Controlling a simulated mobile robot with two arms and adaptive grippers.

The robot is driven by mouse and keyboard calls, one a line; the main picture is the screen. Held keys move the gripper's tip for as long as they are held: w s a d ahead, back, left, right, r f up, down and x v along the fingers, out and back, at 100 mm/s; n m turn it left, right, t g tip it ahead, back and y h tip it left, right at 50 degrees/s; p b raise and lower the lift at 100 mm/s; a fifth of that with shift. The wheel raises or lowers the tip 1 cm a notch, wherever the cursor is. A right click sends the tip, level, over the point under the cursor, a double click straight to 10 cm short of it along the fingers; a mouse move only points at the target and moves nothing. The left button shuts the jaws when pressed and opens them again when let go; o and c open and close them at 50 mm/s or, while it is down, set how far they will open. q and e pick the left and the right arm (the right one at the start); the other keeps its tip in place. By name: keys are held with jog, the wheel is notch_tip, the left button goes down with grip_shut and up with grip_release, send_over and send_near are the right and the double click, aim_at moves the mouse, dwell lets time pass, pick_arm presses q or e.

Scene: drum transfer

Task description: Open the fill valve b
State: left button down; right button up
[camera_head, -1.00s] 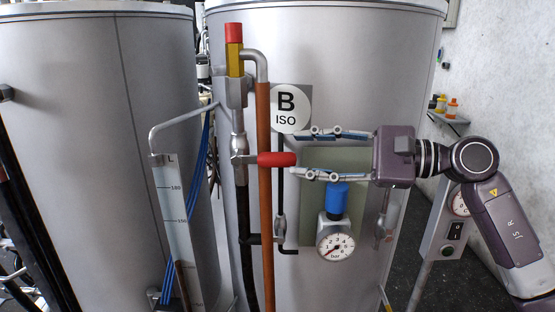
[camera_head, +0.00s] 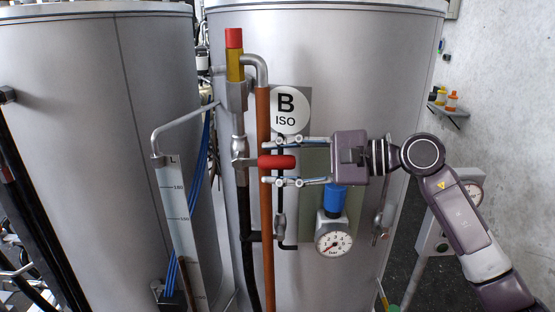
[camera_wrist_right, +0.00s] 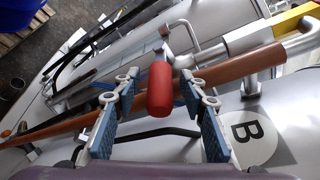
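The fill valve b has a red handle (camera_head: 277,162) that points right, in front of the copper-coloured pipe, below the round "B ISO" sign (camera_head: 287,110). Its metal valve body (camera_head: 239,152) sits on the vertical pipe to the left. My right gripper (camera_head: 268,160) is open, with one finger above and one below the red handle. In the right wrist view the red handle (camera_wrist_right: 161,88) lies between the two spread fingers (camera_wrist_right: 158,92), with a gap on each side. My left gripper is not in view.
A copper-coloured pipe (camera_head: 264,215) runs vertically beside the handle. A pressure gauge (camera_head: 333,239) with a blue cap (camera_head: 333,199) sits just below my right gripper. A level scale (camera_head: 175,215) stands left. Two large grey tanks fill the background.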

grip_shut()
jog(key=shift+r, duration=0.1)
dwell(0.3)
